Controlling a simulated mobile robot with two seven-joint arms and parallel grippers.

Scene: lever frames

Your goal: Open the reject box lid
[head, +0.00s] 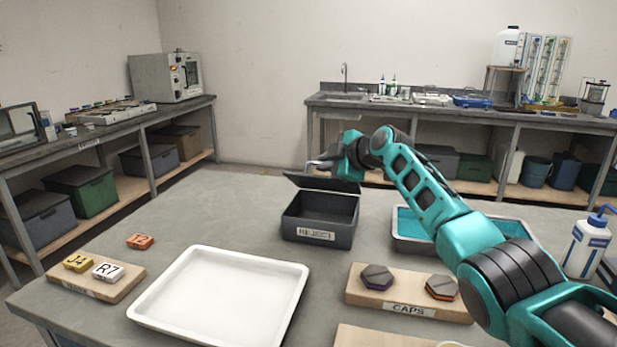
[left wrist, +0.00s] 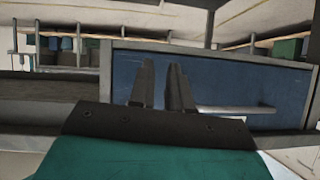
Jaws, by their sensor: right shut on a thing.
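The dark grey reject box (head: 318,229) stands on the table in the head view, its label facing me. Its lid (head: 322,184) is raised and tilted back from the rear edge, and the dark inside shows. My right gripper (head: 320,164) is at the top edge of the lid, shut on it; the fingertips are small and partly hidden. My left gripper (left wrist: 162,72) shows only in the left wrist view. Its two fingers are apart with nothing between them, in front of a blue panel.
A white tray (head: 222,296) lies left of centre. A caps board (head: 408,302) with dark hexagonal caps is right of it. A teal-lined tray (head: 408,224) sits partly behind my right arm. A board with tiles (head: 95,284) and an orange tile (head: 140,241) are at left. A bottle (head: 587,247) stands at right.

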